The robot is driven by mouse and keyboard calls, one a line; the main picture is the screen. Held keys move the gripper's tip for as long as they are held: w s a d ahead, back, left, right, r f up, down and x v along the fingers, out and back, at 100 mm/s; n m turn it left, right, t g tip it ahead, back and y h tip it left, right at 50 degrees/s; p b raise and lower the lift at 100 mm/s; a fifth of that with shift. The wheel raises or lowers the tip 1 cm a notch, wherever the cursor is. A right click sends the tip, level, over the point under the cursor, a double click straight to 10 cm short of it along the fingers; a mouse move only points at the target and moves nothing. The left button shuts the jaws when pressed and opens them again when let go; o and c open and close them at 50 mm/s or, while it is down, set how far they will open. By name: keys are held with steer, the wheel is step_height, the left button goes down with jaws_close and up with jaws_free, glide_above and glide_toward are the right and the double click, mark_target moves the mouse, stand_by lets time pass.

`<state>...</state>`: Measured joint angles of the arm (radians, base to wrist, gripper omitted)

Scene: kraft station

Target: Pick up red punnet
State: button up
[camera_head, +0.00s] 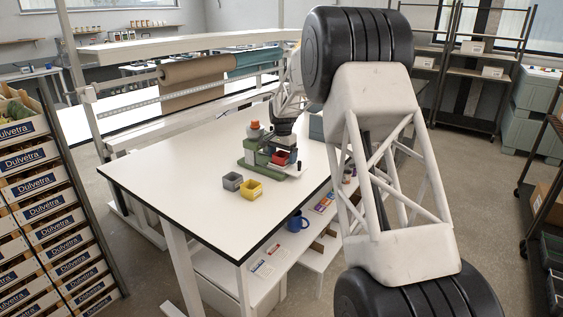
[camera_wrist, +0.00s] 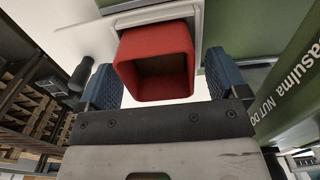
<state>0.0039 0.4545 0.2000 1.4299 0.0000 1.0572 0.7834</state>
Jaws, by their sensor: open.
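The red punnet (camera_head: 280,158) is a small, empty, open-topped square tub. It sits on the pale plate (camera_head: 292,170) of a green machine (camera_head: 262,158) on the white table. In the wrist view the red punnet (camera_wrist: 127,48) lies between my gripper's two blue-padded fingers, its open mouth towards the camera. In the head view my gripper (camera_head: 283,143) is just above the punnet and partly hides the machine.
The table's left half (camera_head: 165,165) is clear.

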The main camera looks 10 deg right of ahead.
steer(key=c, duration=1.1)
steer(key=shift+o, duration=0.2)
steer(key=shift+r, duration=1.65)
steer(key=shift+s+r, duration=0.15)
steer(key=shift+s, duration=0.2)
steer(key=s+r, duration=0.1)
steer(key=s, duration=1.4)
steer(key=shift+s+r, duration=0.15)
steer(key=shift+r, duration=0.05)
steer(key=shift+a, duration=0.1)
